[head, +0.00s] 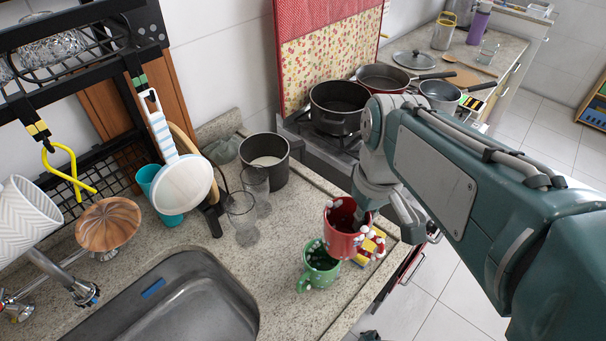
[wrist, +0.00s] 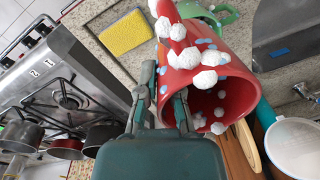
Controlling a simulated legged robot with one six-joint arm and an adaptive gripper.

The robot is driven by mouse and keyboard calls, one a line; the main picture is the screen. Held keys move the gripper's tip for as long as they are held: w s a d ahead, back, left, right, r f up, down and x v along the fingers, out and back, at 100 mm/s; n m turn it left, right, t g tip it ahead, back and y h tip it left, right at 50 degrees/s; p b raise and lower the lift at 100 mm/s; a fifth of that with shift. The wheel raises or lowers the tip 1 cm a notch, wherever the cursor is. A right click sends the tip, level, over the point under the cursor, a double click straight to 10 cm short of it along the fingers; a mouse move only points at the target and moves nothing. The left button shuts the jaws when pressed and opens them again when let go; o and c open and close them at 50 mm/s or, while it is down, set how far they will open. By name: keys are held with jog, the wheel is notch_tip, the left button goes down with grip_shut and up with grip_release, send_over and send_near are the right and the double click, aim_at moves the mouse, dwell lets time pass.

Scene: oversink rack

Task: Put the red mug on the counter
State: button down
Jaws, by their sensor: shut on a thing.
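The red mug (head: 338,243) is a dark-red cup with white bobbles and blue spots. In the head view it is over the right part of the counter (head: 283,292), overlapping the green mug (head: 318,275) in the picture. My gripper (head: 376,212) is shut on the red mug's wall near the rim, at the mug's right side. In the wrist view the red mug (wrist: 243,62) fills the upper right with its open mouth toward the camera, and my gripper (wrist: 165,92) pinches its left side. I cannot tell exactly how far its base is above the counter.
A yellow sponge (wrist: 124,33) lies on the counter near the mugs. Two clear glasses (head: 242,222) and a dark pot (head: 270,172) stand farther back. The sink (head: 190,302) is at the front left; the stove with pots (head: 338,112) is behind. Bare counter lies between glasses and mugs.

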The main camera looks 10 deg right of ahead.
jog(key=w+f, duration=0.3)
jog(key=w, duration=0.1)
jog(key=w+d+f, duration=0.1)
jog(key=w+f, duration=0.2)
jog(key=w, duration=0.1)
jog(key=w+d+f, duration=0.1)
jog(key=w+f, duration=0.2)
jog(key=w, duration=0.2)
jog(key=shift+d+f, duration=0.1)
jog(key=shift+d, duration=0.15)
jog(key=shift+w+f, duration=0.15)
jog(key=shift+f, duration=0.8)
jog(key=shift+w+f, duration=0.15)
jog(key=shift+f, duration=0.75)
jog(key=shift+f, duration=0.15)
jog(key=c, duration=0.8)
grip_release()
